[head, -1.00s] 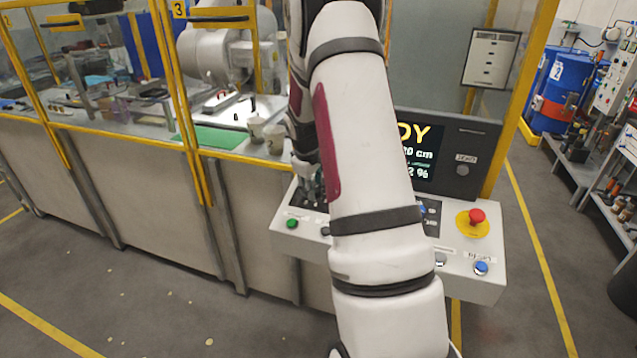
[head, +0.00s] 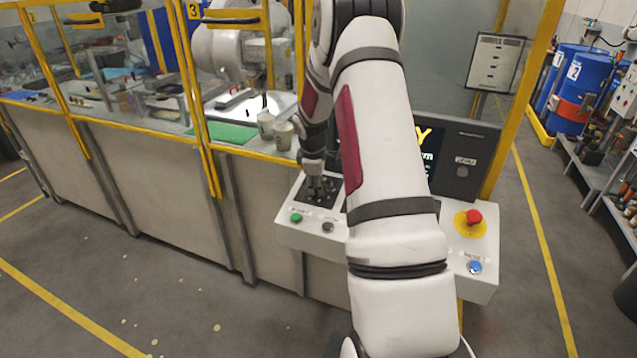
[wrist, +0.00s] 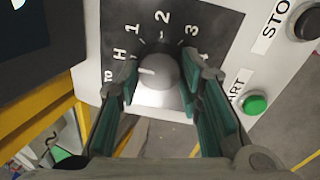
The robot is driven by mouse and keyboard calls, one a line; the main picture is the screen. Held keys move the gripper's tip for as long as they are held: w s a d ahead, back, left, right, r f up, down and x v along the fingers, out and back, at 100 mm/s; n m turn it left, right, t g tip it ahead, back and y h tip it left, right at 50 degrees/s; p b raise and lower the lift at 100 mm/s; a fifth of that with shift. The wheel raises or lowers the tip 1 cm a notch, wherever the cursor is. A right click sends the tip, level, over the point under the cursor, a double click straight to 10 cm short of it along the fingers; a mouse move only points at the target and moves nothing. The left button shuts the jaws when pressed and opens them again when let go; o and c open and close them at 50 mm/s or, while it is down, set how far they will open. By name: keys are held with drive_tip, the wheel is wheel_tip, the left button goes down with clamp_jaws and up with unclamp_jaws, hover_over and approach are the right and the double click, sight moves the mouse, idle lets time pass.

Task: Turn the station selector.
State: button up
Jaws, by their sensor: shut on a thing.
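The station selector is a grey round knob (wrist: 158,72) on a black dial plate (wrist: 205,25) marked H, 1, 2, 3. A white mark on the knob points left in the wrist view, towards the H side; the exact position is hard to tell. My gripper (wrist: 164,82) is shut on the knob, with one green-padded finger on each side. In the head view my gripper (head: 318,186) is down at the dial plate (head: 330,199) on the left of the sloped console, and it hides the knob.
The console (head: 300,237) has a green START button (head: 296,217), a dark STOP button (head: 327,227), a red emergency button (head: 473,217) and a blue RESET button (head: 475,267). My arm covers the console's middle and part of the display (head: 428,150).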

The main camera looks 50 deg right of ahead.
drive_tip(key=o, duration=1.2)
drive_tip(key=shift+c, duration=0.2)
drive_tip(key=shift+r, duration=0.1)
drive_tip(key=v, duration=1.1)
drive_tip(key=shift+a+r, duration=0.2)
drive_tip(key=shift+r, duration=0.15)
